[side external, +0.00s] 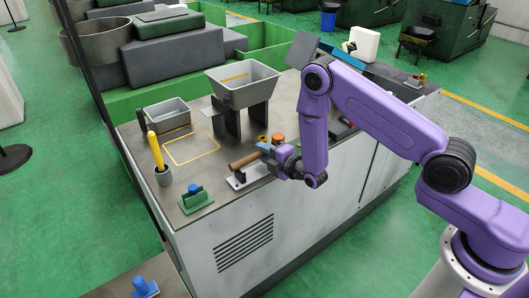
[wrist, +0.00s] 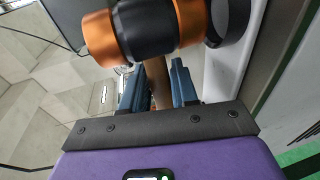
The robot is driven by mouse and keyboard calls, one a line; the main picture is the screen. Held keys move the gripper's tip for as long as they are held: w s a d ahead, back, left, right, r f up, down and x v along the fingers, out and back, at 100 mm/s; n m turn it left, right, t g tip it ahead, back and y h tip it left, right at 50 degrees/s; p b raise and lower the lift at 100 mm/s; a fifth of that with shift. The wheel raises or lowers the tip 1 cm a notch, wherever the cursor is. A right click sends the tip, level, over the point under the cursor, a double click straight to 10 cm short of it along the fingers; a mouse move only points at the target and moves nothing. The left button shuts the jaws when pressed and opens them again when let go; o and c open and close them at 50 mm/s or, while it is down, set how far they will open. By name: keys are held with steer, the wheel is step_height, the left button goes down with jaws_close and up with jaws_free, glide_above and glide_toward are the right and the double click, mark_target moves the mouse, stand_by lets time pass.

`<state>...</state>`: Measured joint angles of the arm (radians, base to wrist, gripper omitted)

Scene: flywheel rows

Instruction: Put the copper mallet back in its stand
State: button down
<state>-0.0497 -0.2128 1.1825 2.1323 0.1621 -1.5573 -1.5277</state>
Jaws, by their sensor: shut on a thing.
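The copper mallet shows large in the wrist view, with a black-centred head (wrist: 150,28) and copper-coloured ends. Its brown wooden handle (wrist: 157,85) runs between the blue fingers of my gripper (wrist: 158,90), which is shut on it. In the side view my gripper (side external: 270,150) is low over the bench's near edge. The brown handle (side external: 245,160) sticks out to its left, and an orange piece (side external: 278,138) shows just behind it. Under the handle lies a white plate (side external: 236,184) with a small dark upright; I cannot tell if this is the stand or if the handle touches it.
A green block (side external: 196,200), a grey tray (side external: 167,115) and a grey hopper (side external: 243,90) stand around. The yellow outlined area (side external: 192,149) is empty.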

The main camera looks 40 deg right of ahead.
steer(key=shift+f, duration=0.1)
stand_by(0.3)
steer(key=shift+f, duration=0.95)
steer(key=c, duration=0.8)
jaws_free()
steer(key=shift+f, duration=0.1)
steer(key=shift+s, duration=0.1)
steer(key=v, duration=1.1)
steer(key=shift+s, duration=0.35)
